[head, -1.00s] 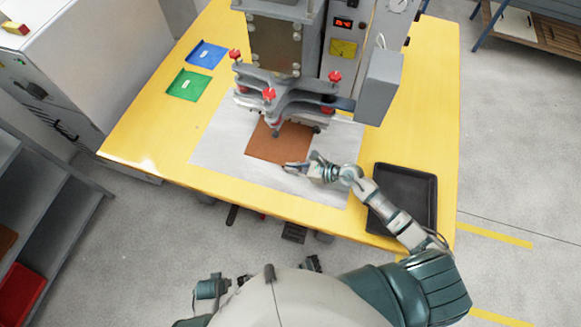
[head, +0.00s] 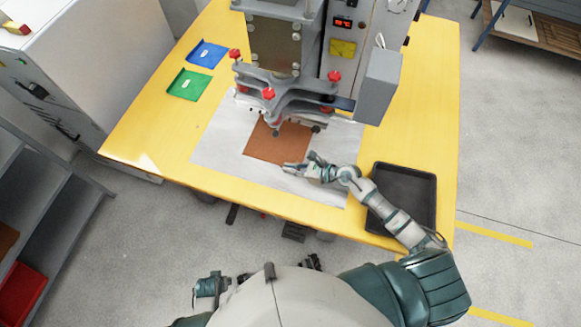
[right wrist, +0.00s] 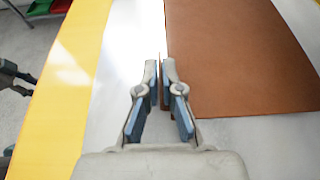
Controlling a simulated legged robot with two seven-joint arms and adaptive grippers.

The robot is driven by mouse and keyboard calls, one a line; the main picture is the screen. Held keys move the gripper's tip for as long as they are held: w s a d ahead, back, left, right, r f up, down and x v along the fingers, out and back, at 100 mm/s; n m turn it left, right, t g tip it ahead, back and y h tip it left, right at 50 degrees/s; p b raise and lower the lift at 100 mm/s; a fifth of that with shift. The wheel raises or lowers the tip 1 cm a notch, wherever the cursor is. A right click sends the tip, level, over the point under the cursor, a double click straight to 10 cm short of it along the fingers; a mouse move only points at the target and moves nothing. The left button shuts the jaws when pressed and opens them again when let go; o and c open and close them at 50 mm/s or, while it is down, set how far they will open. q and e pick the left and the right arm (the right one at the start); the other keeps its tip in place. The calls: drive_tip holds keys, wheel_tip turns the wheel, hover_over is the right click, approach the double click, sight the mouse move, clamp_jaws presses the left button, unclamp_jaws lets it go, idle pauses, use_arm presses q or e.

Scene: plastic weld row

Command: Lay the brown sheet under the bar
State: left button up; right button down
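The brown sheet (head: 278,138) lies flat on the pale mat (head: 215,160), with its far end at the lower front of the press, where the bar area hides it. In the right wrist view the sheet (right wrist: 235,55) fills the right half. My right gripper (head: 287,167) is at the sheet's near edge. Its fingers (right wrist: 161,68) are almost together, with a thin brown edge of the sheet between the tips.
The grey press (head: 285,80) with red knobs stands over the mat. A black tray (head: 402,168) sits right of the mat, under my right forearm.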

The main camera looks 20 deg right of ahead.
drive_tip(key=shift+a+r, duration=0.1)
drive_tip(key=shift+a, duration=0.05)
drive_tip(key=shift+d, duration=0.25)
idle(0.4)
drive_tip(key=c, duration=1.2)
unclamp_jaws()
drive_tip(key=shift+a, duration=0.1)
drive_tip(key=shift+c, duration=0.2)
drive_tip(key=shift+a, duration=0.1)
